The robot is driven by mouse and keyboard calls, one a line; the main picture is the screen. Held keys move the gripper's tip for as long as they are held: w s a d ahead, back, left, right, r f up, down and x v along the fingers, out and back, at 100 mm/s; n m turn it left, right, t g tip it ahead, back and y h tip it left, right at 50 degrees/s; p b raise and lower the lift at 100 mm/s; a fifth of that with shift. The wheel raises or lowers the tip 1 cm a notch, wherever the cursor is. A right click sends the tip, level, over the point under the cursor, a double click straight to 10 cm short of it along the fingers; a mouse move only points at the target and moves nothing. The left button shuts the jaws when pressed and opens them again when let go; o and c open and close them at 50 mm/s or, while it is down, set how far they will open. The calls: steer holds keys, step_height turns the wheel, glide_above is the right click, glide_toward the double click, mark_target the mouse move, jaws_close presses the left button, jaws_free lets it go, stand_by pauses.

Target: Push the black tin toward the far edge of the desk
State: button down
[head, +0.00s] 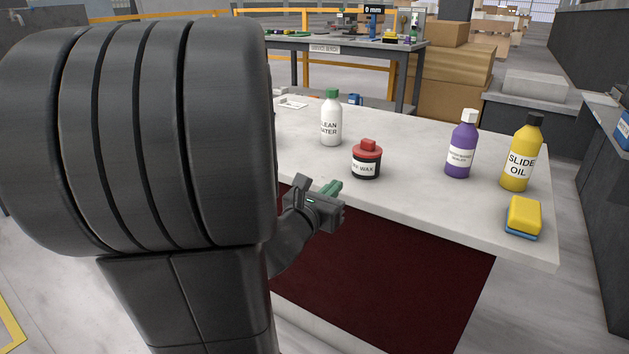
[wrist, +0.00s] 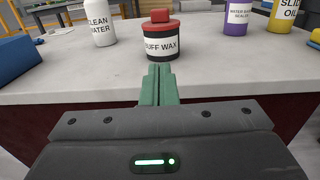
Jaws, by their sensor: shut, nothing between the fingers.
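The black tin (head: 366,163) has a red lid with a knob and a white label. It stands upright on the pale stone desk (head: 420,205), near the front edge. In the wrist view the tin (wrist: 158,48) stands straight ahead of the fingers, and its label reads "BUFF WAX". My gripper (head: 333,188) has green fingers and is at the desk's front edge, on the near side of the tin. In the wrist view the gripper (wrist: 159,82) is shut with its fingers together and empty. The fingertips look close to the tin's base; I cannot tell whether they touch it.
A white "CLEAN WATER" bottle (head: 331,120) stands behind and left of the tin. A purple bottle (head: 461,148), a yellow slide oil bottle (head: 521,155) and a yellow sponge (head: 524,215) stand to the right. The desk behind the tin looks clear. My arm hides the desk's left part.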

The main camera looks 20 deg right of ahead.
mark_target(360, 162)
steer(key=b+x, duration=0.1)
steer(key=x, duration=1)
steer(key=shift+w+d, duration=0.25)
